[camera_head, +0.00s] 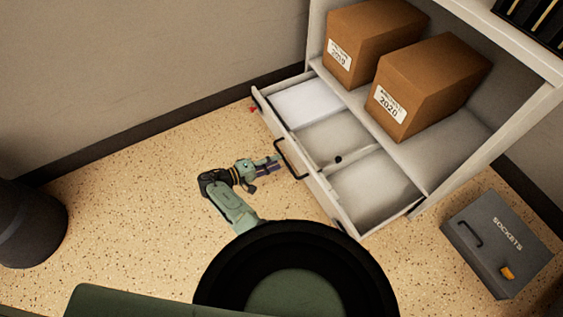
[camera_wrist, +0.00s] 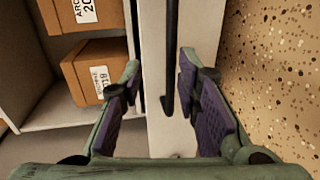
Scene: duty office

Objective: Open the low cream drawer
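The low cream drawer (camera_head: 340,211) is at the bottom of the shelf unit and stands pulled out, its divided inside showing. Its dark bar handle (camera_head: 286,161) is on the middle of the front. My gripper (camera_head: 272,164) is just in front of the handle in the head view. In the wrist view my gripper (camera_wrist: 160,82) is open, with the drawer front (camera_wrist: 160,133) and the dark handle (camera_wrist: 168,75) showing between its fingers. The handle appears closer to the right finger. I cannot tell whether either finger touches it.
Two brown archive boxes (camera_head: 372,45) (camera_head: 440,80) sit on the shelf above the drawer. A white stack (camera_head: 305,101) and a small dark knob-like thing (camera_head: 338,159) are in the drawer. A grey sockets case (camera_head: 495,240) stands right.

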